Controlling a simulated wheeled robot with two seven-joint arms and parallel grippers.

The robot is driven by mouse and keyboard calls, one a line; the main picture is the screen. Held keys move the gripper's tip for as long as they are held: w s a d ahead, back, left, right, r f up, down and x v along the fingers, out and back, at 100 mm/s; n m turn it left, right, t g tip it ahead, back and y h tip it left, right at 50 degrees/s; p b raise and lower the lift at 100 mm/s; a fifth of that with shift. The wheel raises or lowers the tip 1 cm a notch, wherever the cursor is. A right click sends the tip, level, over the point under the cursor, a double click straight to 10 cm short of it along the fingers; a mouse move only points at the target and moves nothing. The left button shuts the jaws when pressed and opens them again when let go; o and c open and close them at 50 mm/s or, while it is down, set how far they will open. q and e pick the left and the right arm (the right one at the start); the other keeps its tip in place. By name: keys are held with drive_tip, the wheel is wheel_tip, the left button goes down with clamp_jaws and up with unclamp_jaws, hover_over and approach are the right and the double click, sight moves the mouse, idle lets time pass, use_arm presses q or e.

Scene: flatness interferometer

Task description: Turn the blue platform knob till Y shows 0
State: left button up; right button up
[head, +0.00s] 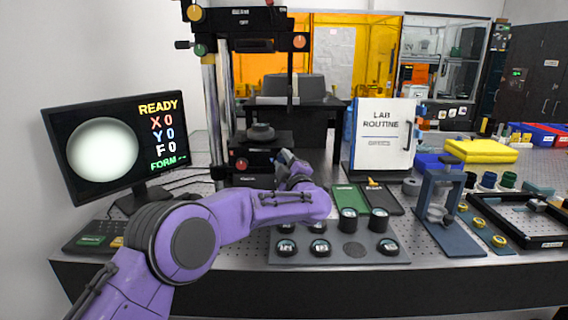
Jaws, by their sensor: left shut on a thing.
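The monitor (110,145) at the left reads READY, with X 0, Y 0 and F 0, beside a plain bright disc. The interferometer (210,105) stands behind my left arm, with its dark platform (258,155) low on the column and a small dark round piece (262,131) on top. A red knob (242,165) shows on the platform's front. My left gripper (284,157) is at the platform's right side, shut on what seems to be the blue platform knob. The gripper hides that knob. My right gripper is out of view.
A rack of dark round pieces (340,252) stands in front of the arm. Green and black pads (350,199), a LAB ROUTINE board (385,135) and a blue stand (445,210) lie to the right. A keypad (90,236) sits below the monitor.

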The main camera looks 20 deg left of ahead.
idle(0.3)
use_arm(q)
drive_tip(key=o, duration=1)
drive_tip(key=shift+o, duration=0.2)
drive_tip(key=shift+s+d+f, duration=0.2)
drive_tip(key=shift+s+d, duration=0.05)
drive_tip(key=b+v, duration=0.3)
drive_tip(key=v, duration=0.6)
drive_tip(key=shift+s+d, duration=0.2)
drive_tip(key=shift+s, duration=0.1)
